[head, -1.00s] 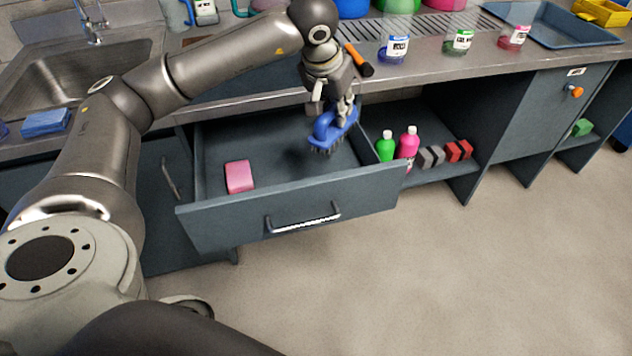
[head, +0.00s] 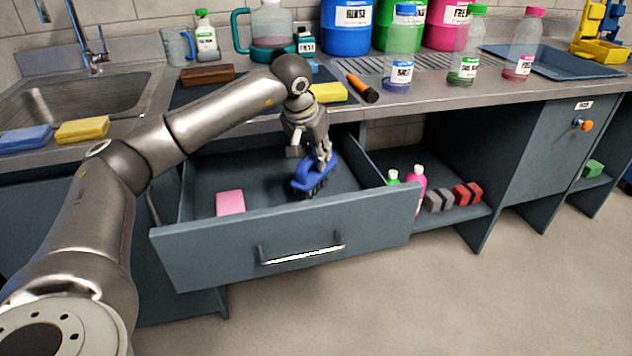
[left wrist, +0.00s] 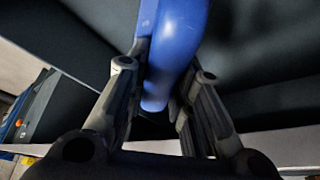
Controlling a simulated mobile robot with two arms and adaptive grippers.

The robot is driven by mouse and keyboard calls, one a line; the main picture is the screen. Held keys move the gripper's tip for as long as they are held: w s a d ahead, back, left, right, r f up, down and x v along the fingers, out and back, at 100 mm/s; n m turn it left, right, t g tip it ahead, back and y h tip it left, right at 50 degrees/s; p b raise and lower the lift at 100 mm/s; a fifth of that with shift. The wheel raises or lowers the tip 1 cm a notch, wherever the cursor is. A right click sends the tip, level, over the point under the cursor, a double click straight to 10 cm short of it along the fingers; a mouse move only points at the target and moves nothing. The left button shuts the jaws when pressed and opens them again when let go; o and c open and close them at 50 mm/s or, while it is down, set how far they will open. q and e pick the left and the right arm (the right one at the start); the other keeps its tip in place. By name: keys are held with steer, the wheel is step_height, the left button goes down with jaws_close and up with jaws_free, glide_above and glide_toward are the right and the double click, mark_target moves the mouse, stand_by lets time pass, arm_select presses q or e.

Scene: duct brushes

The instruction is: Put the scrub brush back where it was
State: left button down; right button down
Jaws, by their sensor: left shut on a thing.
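The blue scrub brush (head: 314,178) is inside the open drawer (head: 282,243), towards its right side, with dark bristles facing down. My left gripper (head: 318,163) is shut on the brush's handle from above. In the left wrist view the blue handle (left wrist: 174,55) lies between the two fingers of my left gripper (left wrist: 160,105). Whether the bristles touch the drawer floor I cannot tell. A pink sponge (head: 230,202) lies in the drawer at the left. My right gripper is not in view.
The drawer's front panel and handle stick out over clear floor. The counter above holds a sink (head: 80,100), sponges, bottles and an orange-handled tool (head: 362,88). A shelf to the right holds a pink bottle (head: 418,185), a green bottle, and grey and red blocks (head: 467,194).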

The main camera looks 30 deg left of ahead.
mark_target(315, 169)
arm_select(q)
steer(key=shift+f+b, duration=0.55)
steer(key=shift+f, duration=2.05)
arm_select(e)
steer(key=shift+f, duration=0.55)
arm_select(q)
steer(key=shift+f, duration=0.1)
steer(key=c, duration=1.3)
jaws_free()
steer(key=shift+s+r, duration=0.1)
steer(key=shift+r, duration=0.4)
steer(key=p+v, duration=0.2)
steer(key=v, duration=0.6)
steer(key=shift+s+r, duration=0.1)
steer(key=shift+r, duration=0.15)
steer(key=shift+v, duration=1.35)
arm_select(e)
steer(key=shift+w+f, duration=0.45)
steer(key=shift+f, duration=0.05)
